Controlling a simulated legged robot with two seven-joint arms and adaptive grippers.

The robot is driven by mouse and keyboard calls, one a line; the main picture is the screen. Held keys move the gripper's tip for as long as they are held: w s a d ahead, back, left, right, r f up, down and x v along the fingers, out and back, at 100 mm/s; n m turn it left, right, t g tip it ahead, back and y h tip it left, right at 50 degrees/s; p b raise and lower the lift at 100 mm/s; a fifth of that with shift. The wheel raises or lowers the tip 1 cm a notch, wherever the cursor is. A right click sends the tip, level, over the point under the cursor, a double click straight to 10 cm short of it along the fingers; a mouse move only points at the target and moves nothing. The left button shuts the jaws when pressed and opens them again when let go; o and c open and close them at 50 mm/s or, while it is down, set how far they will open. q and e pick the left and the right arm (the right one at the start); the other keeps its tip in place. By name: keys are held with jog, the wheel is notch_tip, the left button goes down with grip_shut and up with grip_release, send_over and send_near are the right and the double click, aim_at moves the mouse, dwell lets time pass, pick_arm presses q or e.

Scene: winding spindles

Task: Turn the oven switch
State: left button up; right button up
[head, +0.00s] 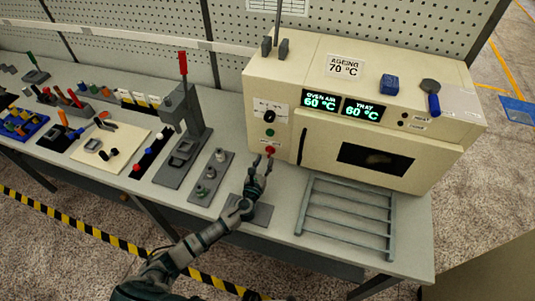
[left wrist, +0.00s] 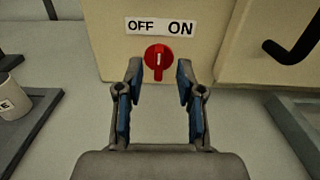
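The oven (head: 345,110) is a cream box on the bench at the right. Its red round switch (head: 270,149) is low on the front panel, left of the door. In the left wrist view the red switch (left wrist: 158,62) has a raised grip with a white mark that stands about upright, below the OFF label (left wrist: 141,27) and ON label (left wrist: 181,28). My left gripper (head: 263,159) is at the panel just in front of the switch. In the left wrist view my left gripper (left wrist: 158,75) is open, fingertips either side of the switch with gaps visible. My right gripper is not visible.
A black door handle (head: 302,146) is right of the switch. A green button (head: 270,132) and a black knob (head: 268,116) sit above it. A metal rack (head: 345,210) lies on the bench at right; a grey fixture plate (head: 211,178) is at left.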

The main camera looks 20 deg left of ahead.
aim_at(268, 152)
pick_arm(q)
jog(key=w, duration=0.3)
jog(key=shift+w+a, duration=0.1)
jog(key=shift+w, duration=0.6)
jog(key=c, duration=0.6)
grip_shut()
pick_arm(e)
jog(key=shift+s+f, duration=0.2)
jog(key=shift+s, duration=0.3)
